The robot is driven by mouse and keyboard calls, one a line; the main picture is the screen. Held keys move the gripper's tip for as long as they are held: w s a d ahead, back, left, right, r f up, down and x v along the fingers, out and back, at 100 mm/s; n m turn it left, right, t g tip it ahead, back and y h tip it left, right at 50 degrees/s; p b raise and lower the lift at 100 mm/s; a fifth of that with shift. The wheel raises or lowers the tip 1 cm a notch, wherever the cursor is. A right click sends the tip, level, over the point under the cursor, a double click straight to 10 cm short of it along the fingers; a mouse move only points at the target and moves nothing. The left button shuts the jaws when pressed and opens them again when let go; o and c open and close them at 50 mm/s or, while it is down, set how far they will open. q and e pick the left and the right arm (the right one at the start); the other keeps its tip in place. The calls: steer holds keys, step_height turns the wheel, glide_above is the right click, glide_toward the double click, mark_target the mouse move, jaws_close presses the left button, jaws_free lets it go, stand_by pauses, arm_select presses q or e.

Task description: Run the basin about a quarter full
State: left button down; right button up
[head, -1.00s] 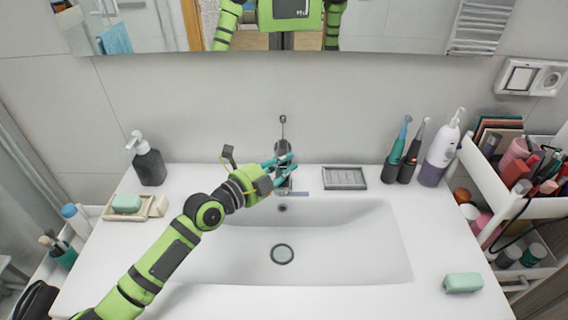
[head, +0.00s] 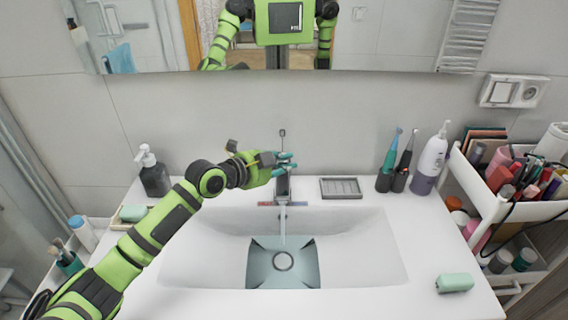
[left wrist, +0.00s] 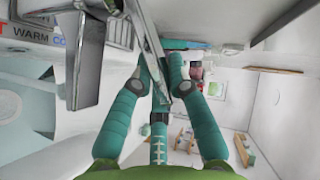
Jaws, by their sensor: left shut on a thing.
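The basin (head: 370,245) is set in the white counter. A thin stream of water (head: 283,228) runs from the chrome faucet (head: 283,188) into it. A shallow bluish pool (head: 257,268) surrounds the round drain (head: 283,261); its exact depth is hard to tell. My left gripper (head: 286,163) is at the top of the faucet. In the left wrist view, its teal fingers (left wrist: 163,75) are shut on the slim metal faucet lever (left wrist: 150,40), beside the faucet body (left wrist: 88,60). The fingers partly hide the lever. My right gripper is not in view.
A red and blue temperature strip (head: 268,204) lies behind the basin. A grey soap tray (head: 341,188), toothbrushes (head: 390,160) and a white-purple bottle (head: 430,160) stand right of the faucet. A dark dispenser (head: 153,175) stands left. A green soap (head: 455,283) lies front right.

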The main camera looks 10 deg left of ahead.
arm_select(q)
steer(key=c, duration=1.2)
jaws_free()
steer(key=shift+r, duration=0.15)
steer(key=shift+o, duration=0.2)
steer(key=v, duration=1.2)
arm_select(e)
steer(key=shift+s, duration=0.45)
